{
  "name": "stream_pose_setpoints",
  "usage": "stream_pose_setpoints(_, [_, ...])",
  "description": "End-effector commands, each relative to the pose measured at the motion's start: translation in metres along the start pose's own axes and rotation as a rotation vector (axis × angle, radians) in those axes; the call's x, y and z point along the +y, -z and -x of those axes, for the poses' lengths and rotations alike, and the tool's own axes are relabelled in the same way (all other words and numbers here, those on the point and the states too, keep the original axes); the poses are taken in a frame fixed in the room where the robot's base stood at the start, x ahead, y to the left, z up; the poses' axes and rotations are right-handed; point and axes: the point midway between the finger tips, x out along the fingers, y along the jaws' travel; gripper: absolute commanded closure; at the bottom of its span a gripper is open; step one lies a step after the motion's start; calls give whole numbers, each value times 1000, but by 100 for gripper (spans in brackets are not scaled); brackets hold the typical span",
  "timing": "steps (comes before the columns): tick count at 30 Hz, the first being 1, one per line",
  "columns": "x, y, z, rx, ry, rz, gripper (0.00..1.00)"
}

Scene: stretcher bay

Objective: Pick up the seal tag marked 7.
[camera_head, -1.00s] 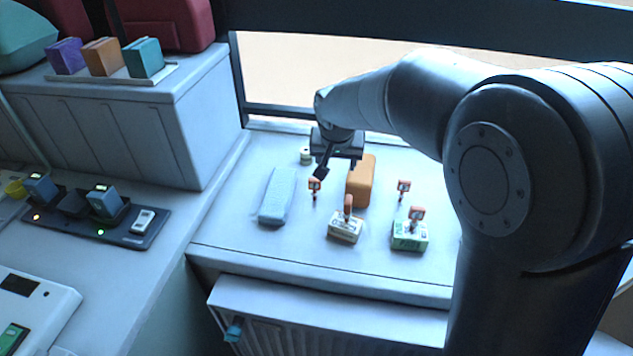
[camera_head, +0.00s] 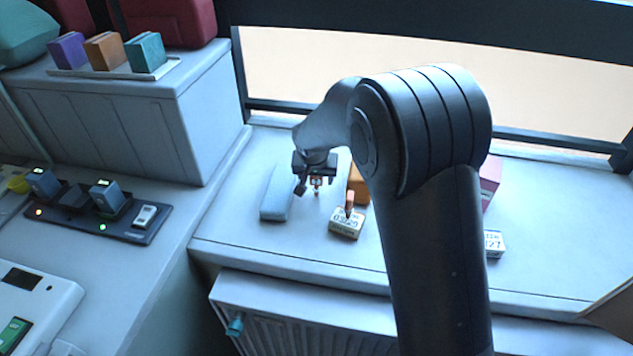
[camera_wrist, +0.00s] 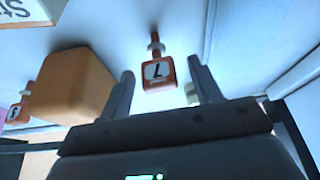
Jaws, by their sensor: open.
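A red-orange seal tag (camera_wrist: 158,72) on a short stem shows in the wrist view, its white face bearing one dark character that reads as an upside-down 7. It lies between the two fingertips of my open gripper (camera_wrist: 160,74); I see no contact. In the head view my gripper (camera_head: 315,182) is low over the counter, with a small orange tag (camera_head: 317,183) just under it, partly hidden. Another tag (camera_wrist: 14,113) is at the left edge of the wrist view, its mark unclear. A further orange tag (camera_head: 349,200) stands at a small labelled box (camera_head: 345,223).
A pale blue pack (camera_head: 277,192) lies left of my gripper, and an orange block (camera_head: 358,184) stands close on its right, also beside the left finger (camera_wrist: 75,85). A white box (camera_head: 494,243) and a pink box (camera_head: 490,180) are right of my arm. The counter's front strip (camera_head: 270,245) is clear.

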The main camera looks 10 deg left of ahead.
Motion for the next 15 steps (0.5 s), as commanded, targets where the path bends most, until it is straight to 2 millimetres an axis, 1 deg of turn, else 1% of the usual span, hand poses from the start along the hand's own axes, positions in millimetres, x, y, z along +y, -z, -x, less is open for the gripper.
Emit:
stream_pose_setpoints(1, [0, 0, -8, -1, -1, -1, 42])
stream_pose_setpoints(3, [0, 0, -16, 0, -1, -1, 42])
stream_pose_setpoints(6, [0, 0, -21, 1, 0, -1, 42])
stream_pose_setpoints(13, [0, 0, -22, 1, 0, -1, 42])
stream_pose_setpoints(15, [0, 0, -21, 1, 0, -1, 48])
